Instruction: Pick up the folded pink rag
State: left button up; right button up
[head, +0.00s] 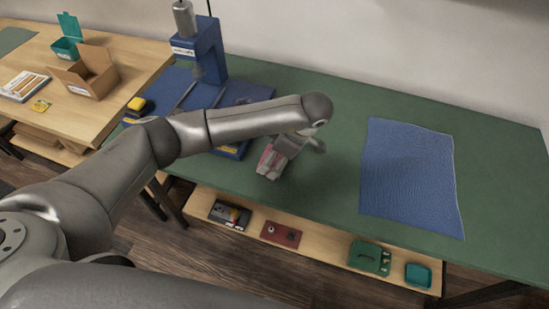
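A bit of the pink rag (267,157) shows at the left side of my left gripper (268,174) in the head view, over the green workbench top (320,190). The gripper and wrist hide most of the rag. My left gripper points down at the rag. Its fingers are small and partly covered, so I cannot tell whether they are open or shut on it. My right gripper is out of view.
A blue cloth (408,175) lies flat to the right. A blue press (203,48) stands behind my arm. A lower shelf (325,245) holds several small items. A wooden table (70,110) with an open cardboard box (90,75) is at the left.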

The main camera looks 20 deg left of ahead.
pick_arm(q)
jog(key=s+r, duration=0.1)
jog(key=r, duration=0.1)
jog(key=s+r, duration=0.1)
jog(key=r, duration=0.2)
jog(key=s+r+p, duration=0.1)
jog(key=s+r, duration=0.1)
jog(key=r, duration=0.1)
jog(key=shift+d, duration=0.35)
jog(key=s+d+r, duration=0.1)
jog(key=s+r, duration=0.3)
jog(key=s, duration=0.5)
jog(key=shift+s+d, duration=0.4)
